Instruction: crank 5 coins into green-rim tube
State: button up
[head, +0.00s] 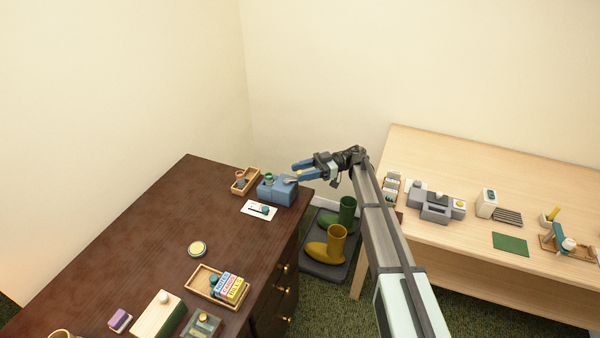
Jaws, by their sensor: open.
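A blue box-shaped device (278,190) stands near the far right corner of the dark desk. A small green ring (268,175) shows at its top left; I cannot tell if it is the rim of a tube. A grey piece, perhaps a crank handle (291,180), shows at its top right. My gripper (297,171) has blue fingers and is open, pointing left over the right end of the device. I cannot tell whether it touches the grey piece. No coins can be made out, and nothing shows between the fingers.
A wooden tray (246,187) with small round-topped items stands left of the device. A white card (260,216) with a dark item lies in front. Several objects fill the desk's near end. Boots (327,246) stand on a floor tray. A light wood table (450,160) is at right.

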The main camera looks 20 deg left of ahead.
jog(key=v, duration=0.6)
jog(key=shift+d, duration=0.25)
jog(key=s+d+m+t+y, duration=0.2)
jog(key=d+m+t+y, duration=0.25)
jog(key=d+t, duration=0.25)
jog(key=shift+m+t, duration=0.6)
jog(key=shift+m, duration=0.15)
jog(key=x, duration=1.3)
jog(key=shift+w, duration=0.1)
grip_shut()
